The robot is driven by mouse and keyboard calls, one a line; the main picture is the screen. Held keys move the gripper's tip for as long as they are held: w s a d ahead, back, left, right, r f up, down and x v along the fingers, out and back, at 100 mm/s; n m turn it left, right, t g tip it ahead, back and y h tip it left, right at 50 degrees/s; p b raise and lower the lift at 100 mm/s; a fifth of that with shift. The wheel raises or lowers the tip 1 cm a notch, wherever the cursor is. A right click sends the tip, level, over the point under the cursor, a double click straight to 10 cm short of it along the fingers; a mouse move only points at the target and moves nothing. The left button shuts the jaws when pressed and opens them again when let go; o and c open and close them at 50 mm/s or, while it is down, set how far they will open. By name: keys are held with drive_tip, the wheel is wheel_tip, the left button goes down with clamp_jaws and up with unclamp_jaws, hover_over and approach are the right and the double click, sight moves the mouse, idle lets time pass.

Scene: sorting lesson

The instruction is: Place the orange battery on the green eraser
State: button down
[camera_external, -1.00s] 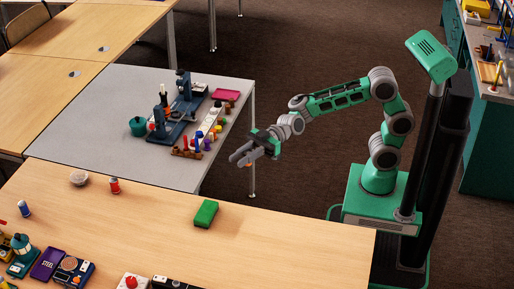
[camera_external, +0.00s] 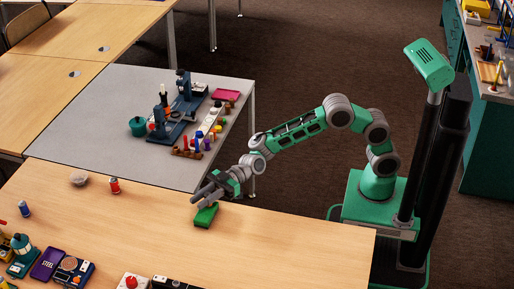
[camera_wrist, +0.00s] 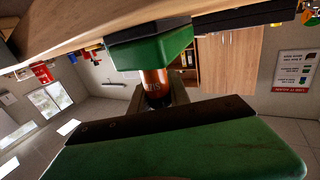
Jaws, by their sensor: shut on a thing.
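The green eraser (camera_external: 205,218) lies on the wooden table, below and just in front of my gripper (camera_external: 198,202). My gripper is shut on the orange battery (camera_wrist: 153,85), which shows copper-orange with dark lettering between the fingers in the wrist view. The eraser (camera_wrist: 152,50) also shows there, green with a dark layer, against the table at the top of the picture. The battery's end meets the eraser's green face in that view; I cannot tell whether they touch. The fingers hide the battery in the external view.
The wooden table (camera_external: 280,245) is clear right of the eraser. A red can-like item (camera_external: 115,186) and a pale bowl (camera_external: 79,178) stand to the left. Lantern, purple box and other items crowd the front left. The grey table (camera_external: 85,110) behind holds a blue stand and several small pieces.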

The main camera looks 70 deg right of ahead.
drive_tip(key=shift+r, duration=0.15)
drive_tip(key=shift+f, duration=0.2)
drive_tip(key=c, duration=1.2)
unclamp_jaws()
drive_tip(key=shift+c, duration=0.2)
drive_tip(key=shift+r, duration=0.1)
